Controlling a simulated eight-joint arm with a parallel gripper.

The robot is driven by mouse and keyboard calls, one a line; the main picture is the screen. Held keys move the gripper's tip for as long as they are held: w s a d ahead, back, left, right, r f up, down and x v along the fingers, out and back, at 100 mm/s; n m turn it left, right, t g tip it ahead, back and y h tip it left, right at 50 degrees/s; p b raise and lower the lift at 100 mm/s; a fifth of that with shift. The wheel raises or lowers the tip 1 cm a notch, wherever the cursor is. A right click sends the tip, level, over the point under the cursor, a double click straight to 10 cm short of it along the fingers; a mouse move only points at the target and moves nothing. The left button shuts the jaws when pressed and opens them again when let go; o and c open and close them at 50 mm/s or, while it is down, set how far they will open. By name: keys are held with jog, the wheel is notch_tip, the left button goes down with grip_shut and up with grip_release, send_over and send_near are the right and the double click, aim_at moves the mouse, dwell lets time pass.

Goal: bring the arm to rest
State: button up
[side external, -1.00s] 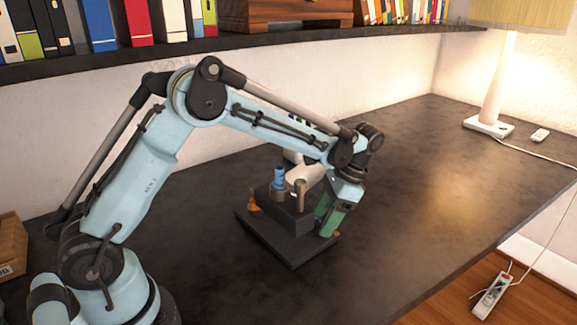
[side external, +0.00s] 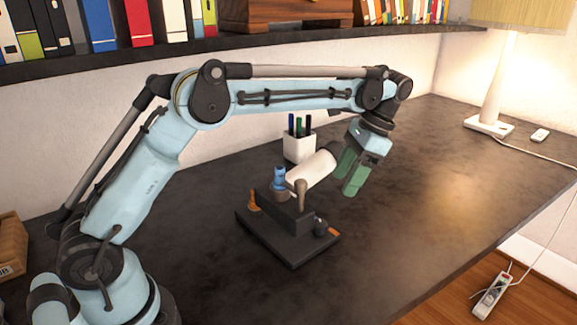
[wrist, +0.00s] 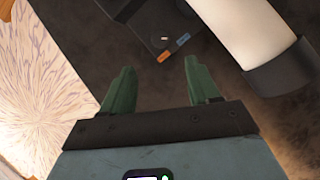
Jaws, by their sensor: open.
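My gripper (side external: 352,176) has two green fingers and hangs from the light-blue arm above the dark table (side external: 430,190), pointing down. Its fingers are apart with nothing between them; they also show in the wrist view (wrist: 157,85). It is up and to the right of a black stepped stand (side external: 290,235), clear of it.
A white pen cup (side external: 299,146) stands behind the stand. A lamp (side external: 492,85) stands at the back right. A shelf (side external: 200,46) with books runs along the wall. A cardboard box (side external: 12,247) is at the left. The table's right half is mostly clear.

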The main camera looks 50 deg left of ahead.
aim_at(321, 223)
jog(key=x, duration=1.2)
jog(key=shift+f, duration=0.1)
dwell(0.5)
jog(key=m+t+y, duration=0.1)
jog(key=m, duration=0.3)
jog(key=shift+s+m, duration=0.15)
jog(key=shift+m, duration=0.15)
jog(key=w+r+n+g+h, duration=0.1)
jog(key=w+r+n, duration=0.3)
jog(key=r+n, duration=0.5)
notch_tip(321, 223, up, 2)
jog(key=shift+w+r+h, duration=0.15)
jog(key=shift+w+h, duration=0.15)
jog(key=shift+h, duration=0.5)
dwell(1.6)
jog(key=shift+d, duration=0.1)
